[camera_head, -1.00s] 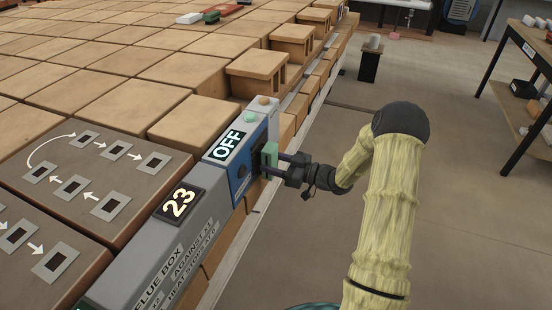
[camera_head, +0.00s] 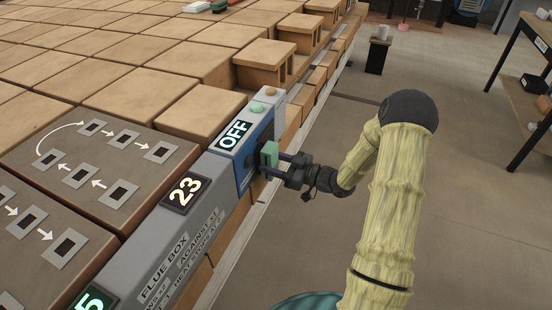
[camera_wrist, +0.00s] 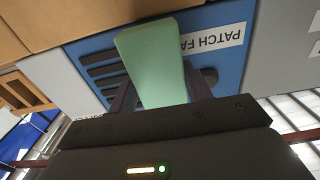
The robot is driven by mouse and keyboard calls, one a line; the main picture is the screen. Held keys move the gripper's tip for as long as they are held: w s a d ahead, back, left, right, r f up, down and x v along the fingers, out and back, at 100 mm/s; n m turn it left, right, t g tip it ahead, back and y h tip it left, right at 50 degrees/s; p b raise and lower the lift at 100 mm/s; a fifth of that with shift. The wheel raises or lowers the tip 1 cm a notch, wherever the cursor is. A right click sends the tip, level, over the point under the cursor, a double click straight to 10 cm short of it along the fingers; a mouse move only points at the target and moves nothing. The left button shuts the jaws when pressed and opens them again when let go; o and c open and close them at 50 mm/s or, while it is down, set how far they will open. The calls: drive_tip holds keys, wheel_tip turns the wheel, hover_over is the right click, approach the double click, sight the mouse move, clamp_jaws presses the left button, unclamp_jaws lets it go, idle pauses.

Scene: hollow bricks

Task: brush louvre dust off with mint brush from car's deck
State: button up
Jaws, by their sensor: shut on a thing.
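My gripper (camera_head: 279,161) is shut on the mint brush (camera_head: 269,153), a pale green block. It holds the brush against or very near the side of a blue panel (camera_head: 243,171) on the grey box along the car's edge. In the wrist view the brush (camera_wrist: 150,60) covers part of the blue panel, which carries a "PATCH FA..." label. Dark louvre slots (camera_wrist: 103,72) show left of the brush, and a dark round spot shows to its right. I cannot make out dust on the louvres. Whether the brush touches them is unclear.
The car's deck of tan bricks (camera_head: 125,60) fills the left. An "OFF" display (camera_head: 235,135) and a "23" display (camera_head: 184,193) sit on the box top. Open floor (camera_head: 480,230) lies right. A shelf (camera_head: 530,110) and a black stand (camera_head: 378,55) stand farther off.

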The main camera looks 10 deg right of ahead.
drive_tip(key=shift+r+p, duration=0.35)
drive_tip(key=shift+r, duration=0.05)
idle(0.4)
drive_tip(key=shift+w+d, duration=0.5)
drive_tip(key=shift+w, duration=0.3)
drive_tip(key=shift+w+d, duration=0.5)
drive_tip(key=shift+w, duration=0.25)
drive_tip(key=shift+w+d, duration=0.55)
drive_tip(key=shift+w, duration=0.2)
drive_tip(key=shift+w+d, duration=0.55)
drive_tip(key=shift+w, duration=0.15)
drive_tip(key=shift+s+p, duration=0.1)
drive_tip(key=shift+p, duration=0.3)
drive_tip(key=shift+s+a+p, duration=0.35)
drive_tip(key=shift+s+a, duration=0.8)
drive_tip(key=shift+s, duration=0.25)
